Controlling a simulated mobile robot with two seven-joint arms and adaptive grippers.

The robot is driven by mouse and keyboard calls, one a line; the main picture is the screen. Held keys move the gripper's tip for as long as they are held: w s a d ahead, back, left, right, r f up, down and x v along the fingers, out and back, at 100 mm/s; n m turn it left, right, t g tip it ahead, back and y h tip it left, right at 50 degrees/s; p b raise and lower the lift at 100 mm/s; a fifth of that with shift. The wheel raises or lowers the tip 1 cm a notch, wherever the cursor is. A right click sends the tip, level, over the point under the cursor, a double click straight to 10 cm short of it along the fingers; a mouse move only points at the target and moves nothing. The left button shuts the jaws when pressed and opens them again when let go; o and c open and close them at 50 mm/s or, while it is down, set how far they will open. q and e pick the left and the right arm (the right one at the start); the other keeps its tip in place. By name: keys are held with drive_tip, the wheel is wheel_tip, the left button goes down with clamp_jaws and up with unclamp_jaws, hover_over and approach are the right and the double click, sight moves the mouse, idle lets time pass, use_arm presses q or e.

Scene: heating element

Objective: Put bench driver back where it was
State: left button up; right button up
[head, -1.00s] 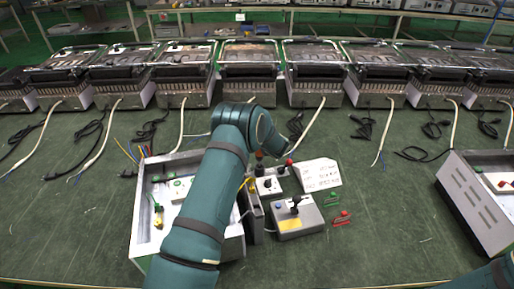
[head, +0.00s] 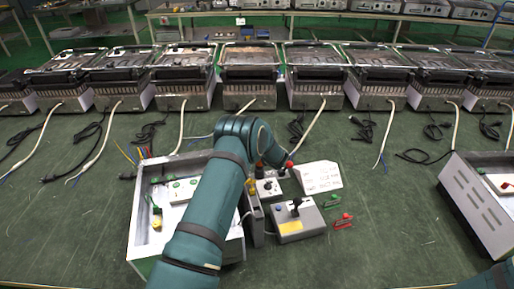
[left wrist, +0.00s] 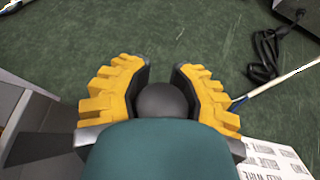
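My left arm reaches across the bench in the head view and bends down behind its own elbow. In the left wrist view my left gripper (left wrist: 162,85) has its yellow fingers drawn in on both sides of a dark round end (left wrist: 163,100), which appears to be the bench driver; my teal wrist hides the rest of it. In the head view a small dark knob (head: 259,165) shows just below my wrist, over a small grey control box (head: 268,188). My right gripper is out of view; only a bit of that arm shows at the bottom right corner.
An open grey case (head: 138,235) with wiring stands at left, beside a dark upright block (head: 254,222). Another case (head: 475,208) is far right; heaters line the back.

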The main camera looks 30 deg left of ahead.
use_arm(q)
drive_tip(key=shift+o, duration=1.4)
drive_tip(key=shift+r, duration=0.1)
drive_tip(key=p+v, duration=0.2)
drive_tip(key=v, duration=1)
drive_tip(key=shift+r, duration=0.25)
